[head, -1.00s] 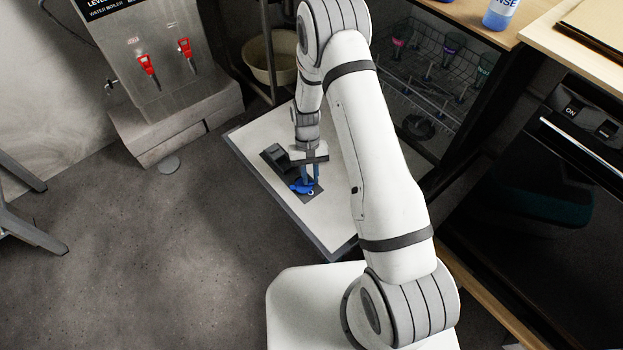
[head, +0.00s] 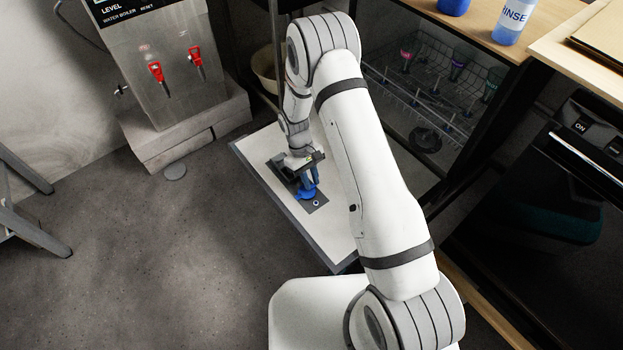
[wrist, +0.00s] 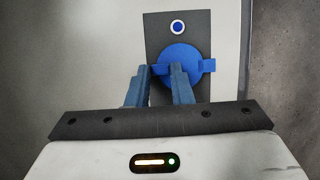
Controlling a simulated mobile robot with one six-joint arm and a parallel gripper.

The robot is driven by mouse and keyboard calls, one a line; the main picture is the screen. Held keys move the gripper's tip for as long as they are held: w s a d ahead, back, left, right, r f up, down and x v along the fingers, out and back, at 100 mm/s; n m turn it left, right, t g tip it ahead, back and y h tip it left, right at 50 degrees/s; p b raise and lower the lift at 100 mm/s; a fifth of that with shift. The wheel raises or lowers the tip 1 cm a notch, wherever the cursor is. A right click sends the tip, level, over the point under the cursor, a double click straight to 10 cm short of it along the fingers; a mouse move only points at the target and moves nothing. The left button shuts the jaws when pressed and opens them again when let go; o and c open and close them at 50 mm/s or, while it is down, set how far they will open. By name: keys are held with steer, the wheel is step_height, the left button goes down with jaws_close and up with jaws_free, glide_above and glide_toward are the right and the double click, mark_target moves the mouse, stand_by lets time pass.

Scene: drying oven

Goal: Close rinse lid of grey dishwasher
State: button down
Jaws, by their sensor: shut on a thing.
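The blue rinse lid (head: 306,194) is on the dark dispenser panel (head: 320,207) on the inner face of the grey dishwasher's lowered door (head: 337,229). In the wrist view the lid (wrist: 190,52) is a round blue disc with a tab at its right. In the head view my gripper (head: 310,183) is tilted over the panel. The fingers hide part of the lid, and I cannot tell how it is seated.
The dishwasher's open interior with its rack (head: 420,90) is behind my arm. A water boiler (head: 165,65) stands to the left on a plinth. A black appliance (head: 560,190) is at the right. A rinse bottle (head: 512,22) stands on the counter. The floor at left is mostly clear.

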steer(key=shift+w, duration=0.1)
steer(key=c, duration=1.3)
jaws_free()
steer(key=p+v, duration=0.1)
steer(key=v, duration=0.6)
steer(key=shift+w+a+r, duration=0.1)
steer(key=shift+w+r, duration=0.05)
steer(key=shift+r, duration=0.2)
